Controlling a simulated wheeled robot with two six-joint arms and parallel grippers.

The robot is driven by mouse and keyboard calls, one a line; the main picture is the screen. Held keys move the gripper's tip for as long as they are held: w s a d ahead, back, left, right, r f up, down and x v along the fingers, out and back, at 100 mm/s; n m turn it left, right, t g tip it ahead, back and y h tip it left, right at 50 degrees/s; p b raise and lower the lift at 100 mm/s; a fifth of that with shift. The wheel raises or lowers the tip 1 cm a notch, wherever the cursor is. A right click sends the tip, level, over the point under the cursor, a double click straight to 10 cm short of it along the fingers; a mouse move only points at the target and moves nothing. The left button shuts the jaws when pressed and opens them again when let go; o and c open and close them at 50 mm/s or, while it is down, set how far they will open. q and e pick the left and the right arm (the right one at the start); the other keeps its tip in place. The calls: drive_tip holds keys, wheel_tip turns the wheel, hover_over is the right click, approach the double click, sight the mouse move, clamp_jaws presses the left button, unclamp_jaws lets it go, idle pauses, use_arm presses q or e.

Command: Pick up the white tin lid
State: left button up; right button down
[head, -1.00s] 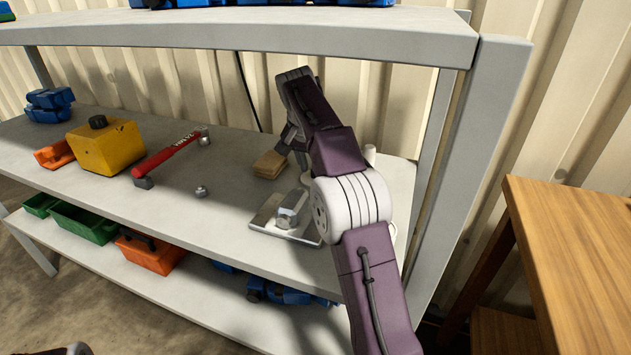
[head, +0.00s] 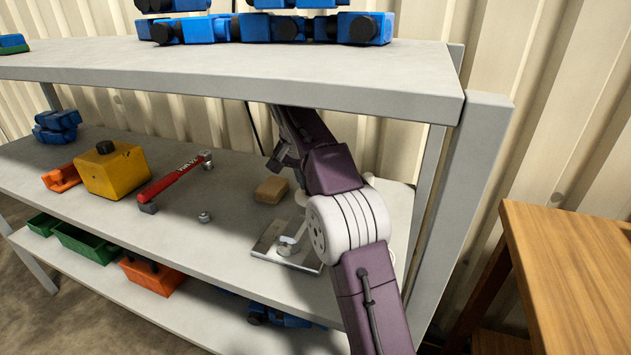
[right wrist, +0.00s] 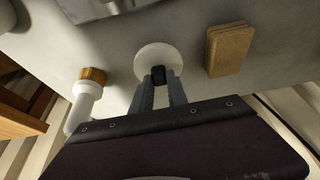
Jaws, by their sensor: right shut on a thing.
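The white tin lid (right wrist: 152,56) is a round white disc with a dark knob (right wrist: 158,74) in the right wrist view. My right gripper (right wrist: 160,80) has its two fingers closed on the knob. I cannot tell whether the lid is clear of the shelf. In the head view my right arm reaches under the upper shelf and hides most of the gripper and lid. My left gripper is not in view.
The upper shelf (head: 230,75) overhangs my arm.

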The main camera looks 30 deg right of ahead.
drive_tip(key=s+a, duration=0.1)
drive_tip(key=a, duration=0.4)
drive_tip(key=a+p, duration=0.1)
drive_tip(key=a, duration=0.4)
drive_tip(key=s+a, duration=0.1)
drive_tip(key=a, duration=0.4)
drive_tip(key=shift+s+a+p, duration=0.1)
drive_tip(key=shift+s+p, duration=0.25)
drive_tip(key=shift+s+a+f, duration=0.1)
drive_tip(key=shift+a, duration=0.2)
